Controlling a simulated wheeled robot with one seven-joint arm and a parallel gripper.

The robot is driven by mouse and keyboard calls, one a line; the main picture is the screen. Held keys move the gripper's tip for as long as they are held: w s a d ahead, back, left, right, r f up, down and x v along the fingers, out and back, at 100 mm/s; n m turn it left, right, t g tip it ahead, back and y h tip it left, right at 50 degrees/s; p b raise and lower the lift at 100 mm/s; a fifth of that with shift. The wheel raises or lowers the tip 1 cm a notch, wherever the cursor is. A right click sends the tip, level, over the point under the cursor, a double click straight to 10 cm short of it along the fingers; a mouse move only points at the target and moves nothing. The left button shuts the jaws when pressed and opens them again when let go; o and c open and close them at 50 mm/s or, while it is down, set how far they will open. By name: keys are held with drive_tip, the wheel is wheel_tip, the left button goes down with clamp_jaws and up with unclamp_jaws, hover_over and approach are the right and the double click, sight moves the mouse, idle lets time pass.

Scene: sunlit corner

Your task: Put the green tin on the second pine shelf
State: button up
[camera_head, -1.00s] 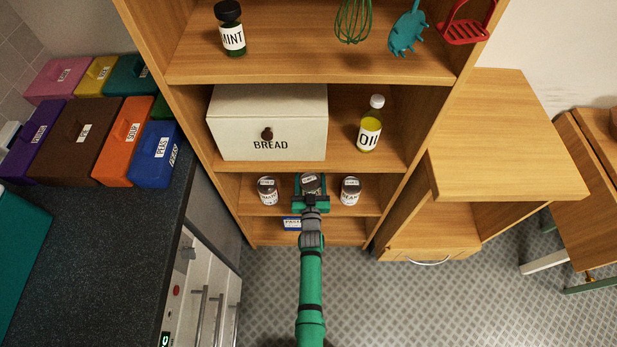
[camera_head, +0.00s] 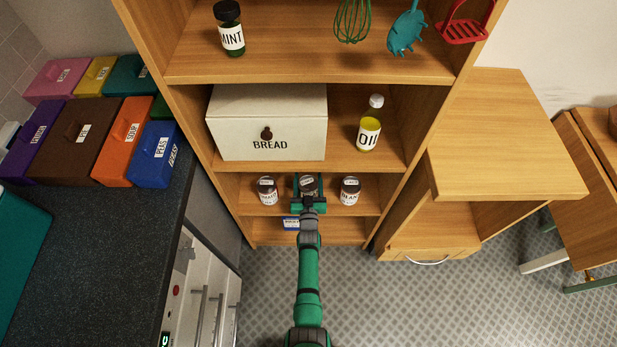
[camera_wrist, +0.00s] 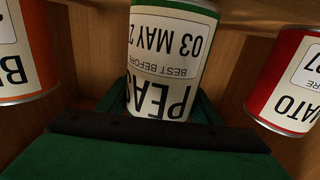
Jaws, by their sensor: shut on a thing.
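The green tin, labelled PEAS (camera_wrist: 165,60), is between the fingers of my gripper (camera_wrist: 165,105) in the wrist view, its label upside down. In the head view the tin (camera_head: 308,183) is partly hidden by my gripper (camera_head: 308,200), which is shut on it. It is between two other tins, at the pine shelf (camera_head: 333,204) just above the lowest visible one. I cannot tell whether its base touches the board.
A red tomato tin (camera_head: 267,191) stands left and a bean tin (camera_head: 350,191) right, each with a small gap. The bread box (camera_head: 265,125) and oil bottle (camera_head: 370,125) stand on the shelf above.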

drive_tip(key=shift+d+f, duration=0.15)
drive_tip(key=shift+f, duration=0.15)
drive_tip(key=o, duration=1.4)
drive_tip(key=shift+o, duration=0.2)
